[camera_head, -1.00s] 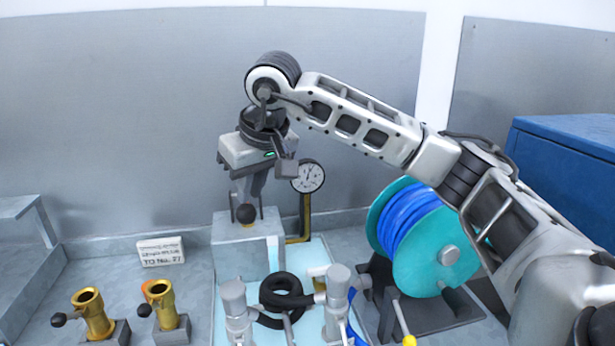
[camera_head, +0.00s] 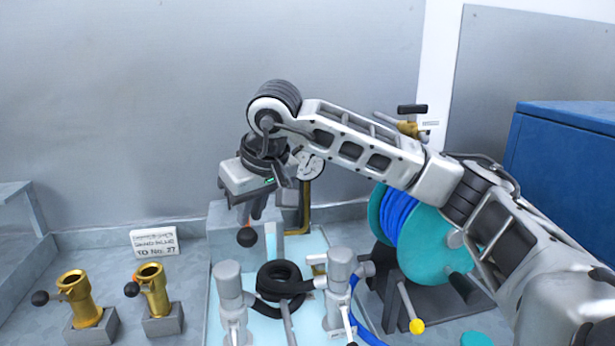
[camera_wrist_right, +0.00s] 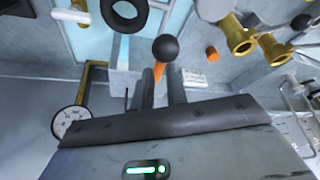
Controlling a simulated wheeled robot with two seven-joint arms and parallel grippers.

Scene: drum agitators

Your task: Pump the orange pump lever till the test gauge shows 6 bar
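The orange pump lever (camera_wrist_right: 159,71) with its black ball knob (camera_head: 246,236) stands at the pump block (camera_head: 222,225). My right gripper (camera_head: 256,208) reaches down over it. In the right wrist view the lever passes between the two close-set fingers (camera_wrist_right: 160,88), and the ball sticks out past their tips. The fingers look shut on the shaft. The round white test gauge (camera_head: 311,163) is partly hidden behind my right arm. It also shows in the wrist view (camera_wrist_right: 71,122), but its reading is too small to tell. My left gripper is out of view.
Two brass fittings (camera_head: 78,293) (camera_head: 152,285) with black-knobbed levers stand at the left, before a small sign (camera_head: 154,241). A teal reel (camera_head: 436,255) and blue cabinet (camera_head: 568,190) are at the right.

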